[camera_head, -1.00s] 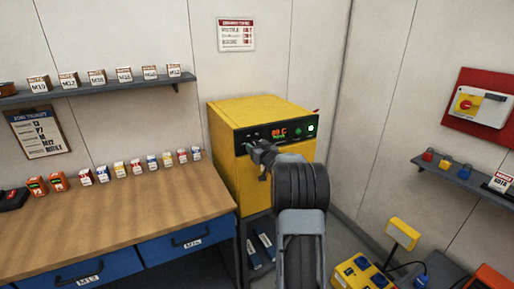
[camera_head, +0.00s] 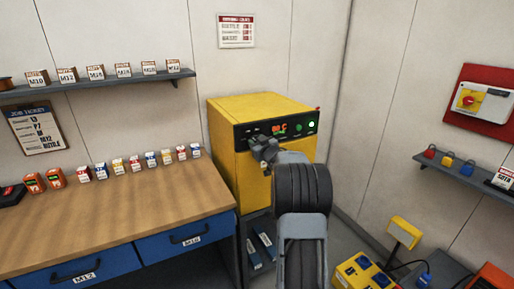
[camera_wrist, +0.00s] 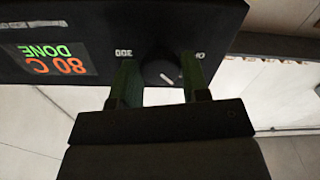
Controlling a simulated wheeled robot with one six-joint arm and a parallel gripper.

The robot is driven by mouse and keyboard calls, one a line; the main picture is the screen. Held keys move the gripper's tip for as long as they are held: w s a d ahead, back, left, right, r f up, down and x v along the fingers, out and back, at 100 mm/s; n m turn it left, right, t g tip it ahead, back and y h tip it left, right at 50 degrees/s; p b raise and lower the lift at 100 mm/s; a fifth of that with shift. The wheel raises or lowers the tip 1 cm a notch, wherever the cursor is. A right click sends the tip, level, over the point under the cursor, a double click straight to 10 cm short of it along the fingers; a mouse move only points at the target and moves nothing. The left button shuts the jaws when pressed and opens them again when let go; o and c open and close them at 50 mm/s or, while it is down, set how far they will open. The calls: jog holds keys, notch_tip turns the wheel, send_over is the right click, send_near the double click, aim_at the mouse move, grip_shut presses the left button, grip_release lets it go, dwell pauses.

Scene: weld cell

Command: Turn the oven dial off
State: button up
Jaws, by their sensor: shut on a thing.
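The yellow oven (camera_head: 240,120) stands past the bench end, with a black control panel on its upper front. Its display (camera_wrist: 58,58) reads "80 C DONE", upside down in the wrist view. The dark round oven dial (camera_wrist: 160,73) has a white pointer mark slanting toward the lower right of that picture. A "300" label is beside it on the left and a small, partly cut label on the right. My gripper (camera_wrist: 158,80) has its green fingers on both sides of the dial and is shut on it. In the head view my gripper (camera_head: 256,144) hides the dial.
A wooden bench (camera_head: 130,215) with small boxes along its back is left of the oven. A shelf (camera_head: 100,84) hangs above it. A red panel with a switch box (camera_head: 482,102) is on the right wall. Yellow equipment (camera_head: 365,272) stands on the floor at right.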

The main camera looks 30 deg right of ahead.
jog(key=shift+d+n+b, duration=0.1)
jog(key=shift+n+b, duration=3.3)
jog(key=shift+n, duration=1.2)
jog(key=o, duration=0.9)
jog(key=shift+s, duration=0.1)
jog(key=s+a+b, duration=0.1)
jog(key=s+b, duration=0.1)
jog(key=s, duration=1.1)
jog(key=shift+s+a, duration=0.25)
jog(key=shift+a, duration=0.15)
